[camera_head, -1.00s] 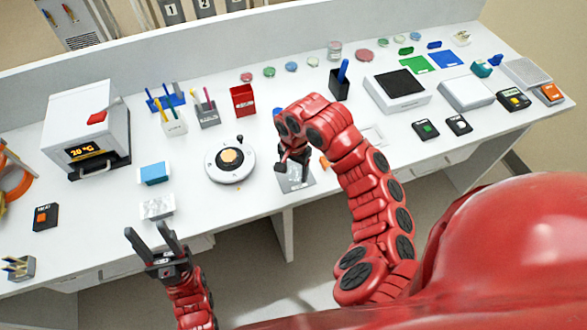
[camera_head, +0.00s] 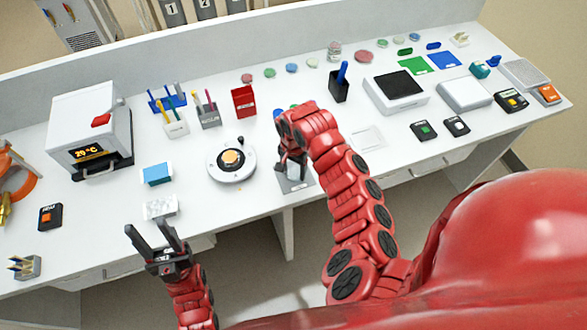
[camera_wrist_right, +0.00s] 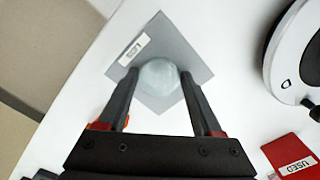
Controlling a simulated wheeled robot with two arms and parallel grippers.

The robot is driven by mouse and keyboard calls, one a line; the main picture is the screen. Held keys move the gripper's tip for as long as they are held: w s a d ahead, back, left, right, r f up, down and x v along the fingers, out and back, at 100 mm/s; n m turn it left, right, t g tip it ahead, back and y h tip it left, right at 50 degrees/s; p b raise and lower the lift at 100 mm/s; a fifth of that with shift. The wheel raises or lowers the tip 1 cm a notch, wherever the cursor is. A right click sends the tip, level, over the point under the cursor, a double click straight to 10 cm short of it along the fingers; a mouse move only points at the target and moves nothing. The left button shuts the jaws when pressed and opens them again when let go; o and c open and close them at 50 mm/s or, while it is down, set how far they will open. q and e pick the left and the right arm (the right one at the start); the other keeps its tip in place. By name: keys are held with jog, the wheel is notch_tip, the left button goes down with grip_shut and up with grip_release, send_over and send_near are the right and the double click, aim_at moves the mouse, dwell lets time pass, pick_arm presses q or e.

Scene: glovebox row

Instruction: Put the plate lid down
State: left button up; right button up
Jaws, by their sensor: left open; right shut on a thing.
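The plate lid (camera_wrist_right: 159,86) is a pale, clear round disc. In the right wrist view my right gripper (camera_wrist_right: 158,74) is shut on it, one finger on each side. The lid is over a grey square mat (camera_wrist_right: 150,38) with a white label; I cannot tell whether it touches the mat. In the head view the right gripper (camera_head: 292,160) points down over the same mat (camera_head: 299,187), near the table's front edge, and partly hides the lid. My left gripper (camera_head: 160,242) is open and empty in front of the table's edge.
A round white device (camera_head: 231,160) stands left of the mat. A red box (camera_head: 244,101) and a black pen cup (camera_head: 339,87) stand behind. A thin pale square outline (camera_head: 367,139) lies to the right.

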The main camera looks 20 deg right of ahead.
jog(key=o, duration=1.3)
jog(key=shift+f, duration=0.1)
